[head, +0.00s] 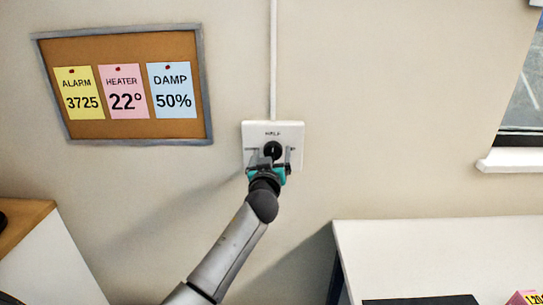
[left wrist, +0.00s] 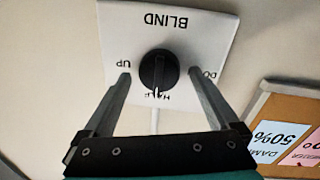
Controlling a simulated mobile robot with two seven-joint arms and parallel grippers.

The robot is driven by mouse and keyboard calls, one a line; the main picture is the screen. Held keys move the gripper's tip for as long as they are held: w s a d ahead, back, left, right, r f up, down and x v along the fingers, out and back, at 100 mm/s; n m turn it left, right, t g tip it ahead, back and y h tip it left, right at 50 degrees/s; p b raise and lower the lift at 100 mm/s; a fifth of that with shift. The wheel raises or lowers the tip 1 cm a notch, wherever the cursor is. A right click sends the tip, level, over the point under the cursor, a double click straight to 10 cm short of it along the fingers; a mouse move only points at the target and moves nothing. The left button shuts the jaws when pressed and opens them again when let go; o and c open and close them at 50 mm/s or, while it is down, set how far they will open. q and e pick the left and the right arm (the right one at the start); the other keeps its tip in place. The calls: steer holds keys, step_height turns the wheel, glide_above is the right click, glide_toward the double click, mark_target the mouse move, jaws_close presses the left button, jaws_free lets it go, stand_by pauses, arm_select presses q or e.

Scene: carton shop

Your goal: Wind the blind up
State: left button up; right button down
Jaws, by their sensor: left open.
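The blind's switch plate (head: 248,132) is white and fixed to the wall. In the left wrist view the plate (left wrist: 205,32) reads BLIND, with UP, HALF and a partly hidden DO… label around a round black knob (left wrist: 158,70). The knob's white mark points at HALF. The knob also shows in the head view (head: 272,149). My left gripper (head: 271,155) is open in front of the plate. In the left wrist view its fingers (left wrist: 159,76) stand on either side of the knob, with gaps on both sides. My right gripper is not in view.
A framed cork board (head: 130,130) with three notes hangs left of the plate. A white conduit (head: 273,60) rises from the plate. A window (head: 525,100) with a white sill (head: 512,160) is at right. A white table (head: 430,245) is below right, a wood-topped cabinet (head: 25,220) at left.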

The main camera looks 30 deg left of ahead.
arm_select(q)
steer(key=c, duration=1.4)
steer(key=shift+o, duration=0.2)
steer(key=m+p, duration=0.2)
steer(key=m, duration=0.1)
steer(key=shift+d+r+m, duration=0.1)
steer(key=shift+r+m, duration=0.05)
steer(key=shift+m, duration=0.25)
steer(key=m+p, duration=0.2)
steer(key=m, duration=0.3)
steer(key=shift+w+d+g, duration=0.1)
steer(key=shift+g, duration=0.2)
steer(key=m+p, duration=0.1)
steer(key=m, duration=0.3)
steer(key=shift+g, duration=0.3)
steer(key=shift+w+d+m+y+p, duration=0.15)
steer(key=shift+m+p, duration=0.25)
steer(key=shift+m, duration=0.6)
steer(key=shift+s+m+y+p, duration=0.15)
steer(key=shift+m+p, duration=0.2)
steer(key=shift+m, duration=0.65)
steer(key=shift+w, duration=0.1)
